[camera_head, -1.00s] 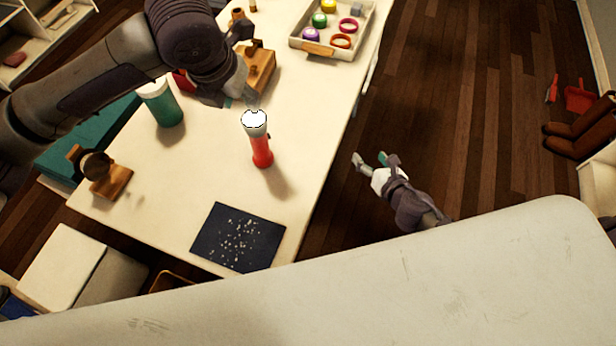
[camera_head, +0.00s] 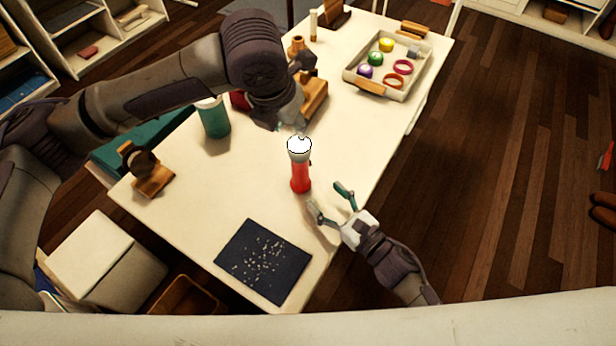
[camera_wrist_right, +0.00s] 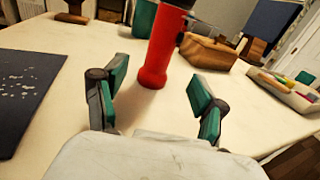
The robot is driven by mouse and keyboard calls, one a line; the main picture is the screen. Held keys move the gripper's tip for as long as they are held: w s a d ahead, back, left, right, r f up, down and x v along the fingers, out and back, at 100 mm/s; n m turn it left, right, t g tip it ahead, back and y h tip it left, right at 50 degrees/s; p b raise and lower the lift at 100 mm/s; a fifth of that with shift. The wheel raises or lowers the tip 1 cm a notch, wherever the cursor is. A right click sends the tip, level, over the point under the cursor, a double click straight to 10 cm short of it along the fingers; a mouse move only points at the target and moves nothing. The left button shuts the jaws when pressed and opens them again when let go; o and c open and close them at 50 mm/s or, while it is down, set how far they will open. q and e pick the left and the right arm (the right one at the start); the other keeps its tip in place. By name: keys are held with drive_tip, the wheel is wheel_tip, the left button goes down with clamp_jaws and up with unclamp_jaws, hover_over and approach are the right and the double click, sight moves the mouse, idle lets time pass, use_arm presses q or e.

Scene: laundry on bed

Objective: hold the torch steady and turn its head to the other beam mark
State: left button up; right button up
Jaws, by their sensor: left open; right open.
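The torch (camera_head: 301,174) stands upright on the cream table, with a red body and a white head (camera_head: 299,146) on top. My left gripper (camera_head: 290,128) is just behind the torch head, pointing down. It is open, and its fingertips are partly hidden by the head. My right gripper (camera_head: 331,202) is open and empty at the table's right edge, close to the torch's lower body but apart from it. In the right wrist view the red torch body (camera_wrist_right: 160,52) stands ahead, between and beyond the open fingers (camera_wrist_right: 160,95). I cannot read any beam mark.
A dark speckled mat (camera_head: 263,262) lies at the table's near end. A green cup (camera_head: 213,118) and a wooden stand (camera_head: 150,175) are on the left. A wooden block (camera_head: 313,98) sits behind the left gripper. A tray of coloured rings (camera_head: 387,91) is at the far right.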

sight(306, 178)
drive_tip(key=x, duration=0.9)
drive_tip(key=shift+w+a, duration=0.15)
clamp_jaws()
idle(0.4)
